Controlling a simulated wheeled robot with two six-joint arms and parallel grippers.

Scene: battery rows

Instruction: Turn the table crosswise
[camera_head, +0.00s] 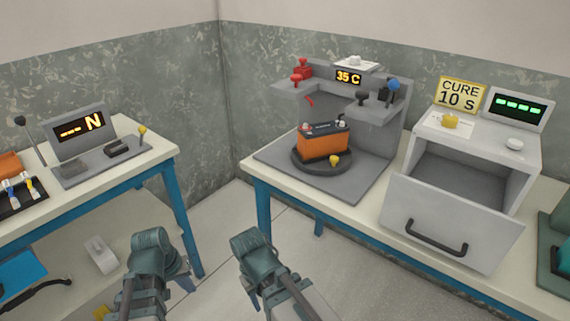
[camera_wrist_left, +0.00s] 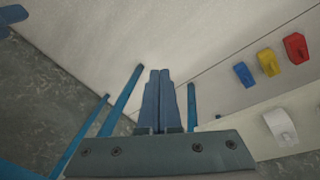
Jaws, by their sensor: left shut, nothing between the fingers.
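A dark round turntable (camera_head: 321,163) sits on a grey base plate (camera_head: 268,158) on the right-hand workbench. An orange battery with a black top (camera_head: 323,143) stands on it, its long side running roughly left to right. My left gripper (camera_head: 183,277) is low in front of the benches, well away from the turntable. Its fingers are shut and empty in the left wrist view (camera_wrist_left: 162,100). My right arm is at the bottom middle, and its fingers are not clear.
Behind the turntable stands a grey fixture (camera_head: 375,135) with red, black and blue handles and a "35 C" display (camera_head: 348,78). An open-drawer oven (camera_head: 450,222) stands right, under a "CURE 10 S" sign (camera_head: 460,94). A left bench (camera_head: 100,182) holds an "N" display. Floor shows between the benches.

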